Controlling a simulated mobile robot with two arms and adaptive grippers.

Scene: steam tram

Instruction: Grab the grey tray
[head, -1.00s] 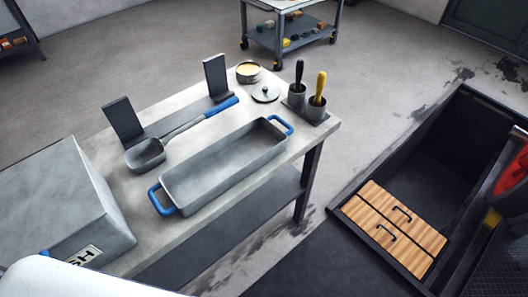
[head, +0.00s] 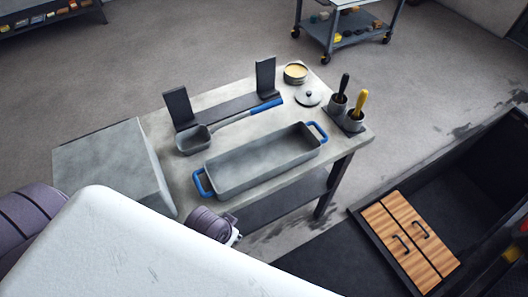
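The grey tray (head: 262,166) is a long, empty metal pan with a blue handle at each end. It stands on the grey workbench (head: 222,98), near its front edge. Its left handle (head: 202,184) and right handle (head: 318,131) are both clear of any gripper. A purple-grey part of my arm shows just below the tray's left end, beyond my white body. No gripper fingers can be made out in the head view.
A scoop (head: 195,139) with a blue handle lies behind the tray, by two dark upright brackets. A grey box (head: 115,165) stands left. A tin (head: 295,73), a lid (head: 308,98) and cups with black and yellow handled tools (head: 356,118) stand right. A dark pit with wooden doors (head: 410,236) lies right.

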